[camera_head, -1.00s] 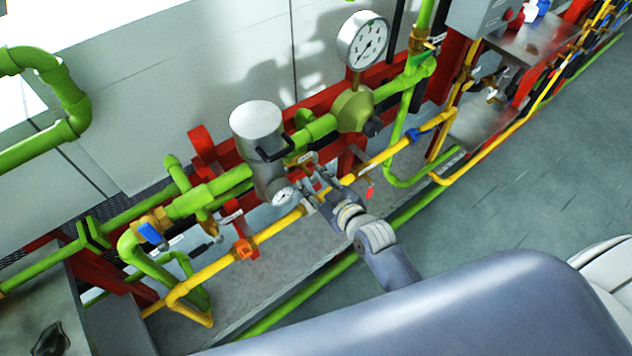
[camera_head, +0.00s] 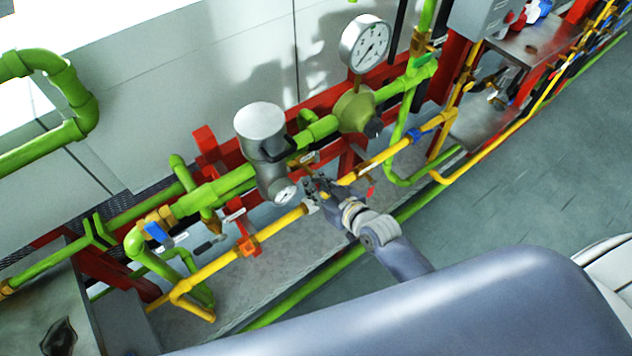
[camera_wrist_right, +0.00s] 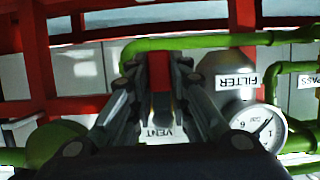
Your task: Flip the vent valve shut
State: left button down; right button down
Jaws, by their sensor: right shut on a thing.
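My right gripper (camera_head: 318,188) is at the pipework, beside the small dial under the grey filter housing (camera_head: 261,125) and just above the yellow pipe. In the right wrist view its two fingers (camera_wrist_right: 160,85) are closed in around a small yellowish part (camera_wrist_right: 161,103), which I take to be the vent valve's handle. A white label reading VENT (camera_wrist_right: 160,132) shows right by it, partly covered by the fingers. Most of the valve is hidden by the gripper, so I cannot tell the handle's angle. My left gripper is not in view.
A yellow pipe (camera_head: 215,265) runs close under the gripper, with green pipes (camera_head: 235,180) behind. A red frame (camera_head: 203,143) backs them. A large gauge (camera_head: 366,43) stands above right. A blue-handled valve (camera_head: 155,231) is at left. The floor (camera_head: 520,190) at right is clear.

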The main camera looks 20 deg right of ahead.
jog(key=shift+a, duration=0.1)
jog(key=c, duration=1.5)
grip_release()
jog(key=shift+s, duration=0.15)
jog(key=v, duration=1.1)
jog(key=shift+s+d+r, duration=0.15)
jog(key=shift+s+d, duration=0.05)
jog(key=shift+s, duration=0.1)
